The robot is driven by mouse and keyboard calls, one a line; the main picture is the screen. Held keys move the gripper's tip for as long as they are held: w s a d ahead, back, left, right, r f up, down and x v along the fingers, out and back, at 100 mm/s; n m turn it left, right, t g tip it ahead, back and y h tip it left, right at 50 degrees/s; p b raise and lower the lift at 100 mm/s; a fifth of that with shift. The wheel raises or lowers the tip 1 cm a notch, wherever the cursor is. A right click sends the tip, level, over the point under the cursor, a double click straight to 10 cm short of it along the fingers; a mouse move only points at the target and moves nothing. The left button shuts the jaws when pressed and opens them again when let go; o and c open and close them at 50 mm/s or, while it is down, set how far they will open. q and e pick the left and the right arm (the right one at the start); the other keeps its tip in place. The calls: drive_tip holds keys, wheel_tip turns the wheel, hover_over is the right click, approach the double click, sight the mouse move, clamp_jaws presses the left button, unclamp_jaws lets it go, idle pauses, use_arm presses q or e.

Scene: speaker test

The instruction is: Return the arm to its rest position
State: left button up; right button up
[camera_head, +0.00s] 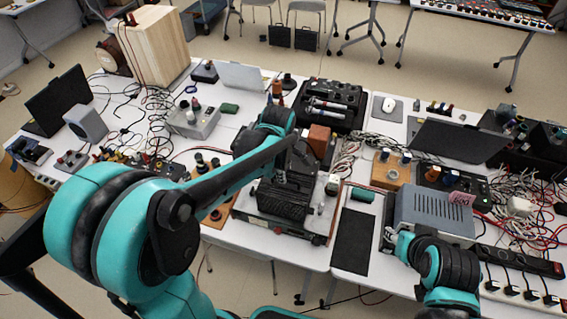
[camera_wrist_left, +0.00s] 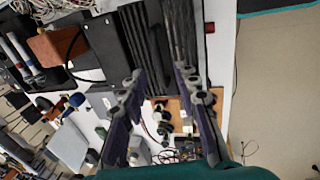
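My left arm comes in from the lower left in the camera_head view and reaches over the middle of the table. My left gripper (camera_head: 299,180) hangs above a black ribbed device (camera_head: 280,204) there, partly hidden by my own wrist and dark against it. In the left wrist view its two dark fingers (camera_wrist_left: 158,78) stand apart with nothing held between them. My right arm (camera_head: 440,266) is folded at the lower right, in front of a grey vented box (camera_head: 434,210). I can make out no right gripper fingers.
The table is crowded. A wooden speaker box (camera_head: 152,48) stands at the back left. A black case with microphones (camera_head: 330,104) and an orange-brown block (camera_head: 320,139) lie near my left wrist. Loose cables run on both sides. A black mat (camera_head: 352,240) lies bare at the front.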

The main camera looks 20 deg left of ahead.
use_arm(q)
wheel_tip(320, 180, up, 5)
drive_tip(key=s, duration=0.1)
drive_tip(key=s+a+f+m+t+b, duration=0.1)
drive_tip(key=s+f+m+t+b, duration=0.1)
drive_tip(key=s+m, duration=0.5)
drive_tip(key=s+a+f+m+t+b, duration=0.1)
drive_tip(key=s+f+m+t+b, duration=0.2)
drive_tip(key=m, duration=0.7)
drive_tip(key=s+b, duration=0.2)
drive_tip(key=s, duration=0.2)
drive_tip(key=shift+s+a+f+m, duration=0.3)
drive_tip(key=shift+a, duration=0.05)
drive_tip(key=shift+c, duration=0.2)
idle(0.6)
